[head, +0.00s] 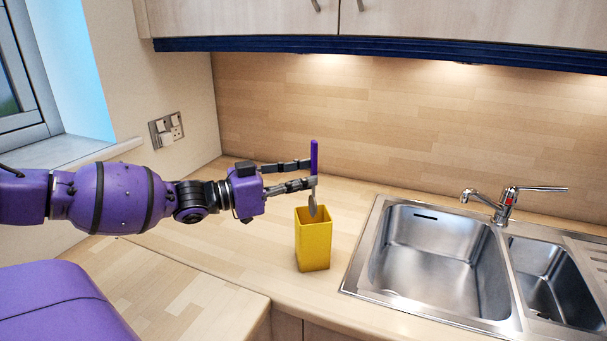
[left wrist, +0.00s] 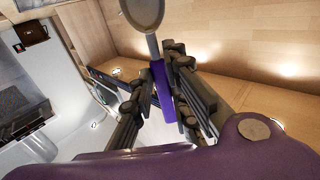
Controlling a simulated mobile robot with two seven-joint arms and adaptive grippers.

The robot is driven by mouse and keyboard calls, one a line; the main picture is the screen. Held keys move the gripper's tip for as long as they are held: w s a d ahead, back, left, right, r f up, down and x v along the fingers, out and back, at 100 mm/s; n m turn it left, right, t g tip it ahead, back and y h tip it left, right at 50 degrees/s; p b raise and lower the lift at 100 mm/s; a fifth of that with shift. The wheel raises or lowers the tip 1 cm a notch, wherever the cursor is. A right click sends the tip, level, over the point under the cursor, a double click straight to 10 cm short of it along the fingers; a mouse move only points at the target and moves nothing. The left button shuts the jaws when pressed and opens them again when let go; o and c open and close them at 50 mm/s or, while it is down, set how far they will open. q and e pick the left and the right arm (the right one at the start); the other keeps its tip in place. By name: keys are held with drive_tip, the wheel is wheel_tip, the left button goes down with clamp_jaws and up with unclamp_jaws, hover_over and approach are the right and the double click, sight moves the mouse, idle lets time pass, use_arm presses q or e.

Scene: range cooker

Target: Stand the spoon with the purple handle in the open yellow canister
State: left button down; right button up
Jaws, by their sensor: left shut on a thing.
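The spoon has a purple handle (head: 314,157) and a grey metal bowl (head: 312,207). My left gripper (head: 311,173) is shut on the spoon and holds it upright, handle up and bowl down. The spoon also shows in the left wrist view (left wrist: 162,85), between the fingers (left wrist: 165,92). The open yellow canister (head: 313,246) stands upright on the worktop, below the gripper. The spoon's bowl is at about the canister's rim in the head view; I cannot tell whether it is over the opening or behind it. My right gripper is not in view.
A steel double sink (head: 435,255) with a tap (head: 505,205) lies to the right of the canister. Wall sockets (head: 166,130) are on the left wall. Wall cupboards (head: 430,20) hang above. The wooden worktop (head: 215,255) left of the canister is clear.

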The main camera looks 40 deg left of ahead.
sight(312, 206)
use_arm(q)
drive_tip(key=shift+f+b, duration=0.9)
drive_tip(key=shift+f, duration=2.45)
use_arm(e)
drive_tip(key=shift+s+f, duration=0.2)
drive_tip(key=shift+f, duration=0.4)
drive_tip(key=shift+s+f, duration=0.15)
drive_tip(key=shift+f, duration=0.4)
use_arm(q)
drive_tip(key=shift+f, duration=0.15)
